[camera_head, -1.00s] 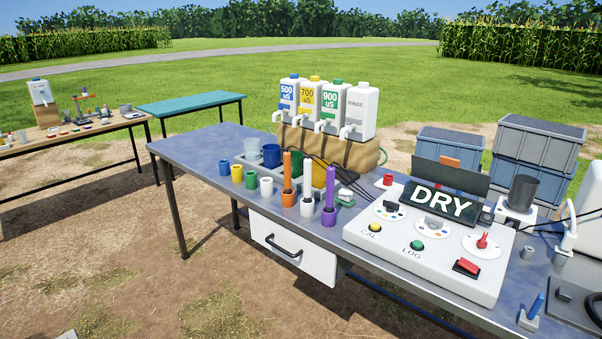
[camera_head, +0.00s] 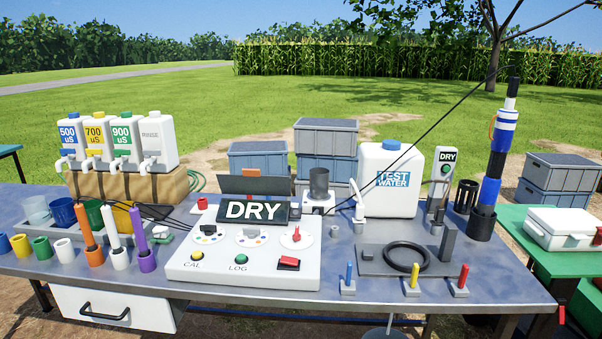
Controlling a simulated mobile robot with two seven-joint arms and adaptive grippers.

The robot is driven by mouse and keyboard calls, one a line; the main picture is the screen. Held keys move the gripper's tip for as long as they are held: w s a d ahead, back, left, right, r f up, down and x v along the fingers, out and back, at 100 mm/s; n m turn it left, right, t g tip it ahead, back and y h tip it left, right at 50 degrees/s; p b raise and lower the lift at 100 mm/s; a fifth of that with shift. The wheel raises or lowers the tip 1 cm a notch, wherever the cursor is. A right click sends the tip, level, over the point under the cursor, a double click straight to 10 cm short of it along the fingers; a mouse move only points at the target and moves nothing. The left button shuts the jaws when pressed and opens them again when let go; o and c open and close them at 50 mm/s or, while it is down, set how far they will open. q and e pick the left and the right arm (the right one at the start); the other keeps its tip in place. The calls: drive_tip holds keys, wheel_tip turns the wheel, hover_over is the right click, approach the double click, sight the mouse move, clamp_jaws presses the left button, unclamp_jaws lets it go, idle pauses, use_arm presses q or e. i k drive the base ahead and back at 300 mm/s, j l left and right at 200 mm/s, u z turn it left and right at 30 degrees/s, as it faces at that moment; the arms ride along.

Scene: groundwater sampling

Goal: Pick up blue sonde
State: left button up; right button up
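A tall sonde with blue, white and black sections (camera_head: 490,185) stands slightly tilted in a black cup (camera_head: 481,224) at the right end of the grey table. A small blue peg (camera_head: 349,274) stands in a grey block at the table's front edge. Three slimmer probes, orange (camera_head: 85,227), white (camera_head: 112,229) and purple (camera_head: 138,231), stand in matching cups at the left. Neither of my grippers is in view.
A control box reading DRY (camera_head: 243,265) fills the middle of the grey table (camera_head: 330,300). A white test water jug (camera_head: 388,200) and a black slotted holder (camera_head: 466,196) stand left of the sonde. A green table (camera_head: 570,262) with a white case (camera_head: 560,228) adjoins at right.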

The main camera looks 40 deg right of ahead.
sight(505, 122)
drive_tip(key=z, duration=2.3)
drive_tip(key=u, duration=2.55)
drive_tip(key=z, duration=0.6)
drive_tip(key=i+l+z, duration=0.2)
drive_tip(key=z, duration=0.2)
drive_tip(key=i+l+z, duration=0.1)
drive_tip(key=z, duration=0.3)
drive_tip(key=i+z, duration=0.4)
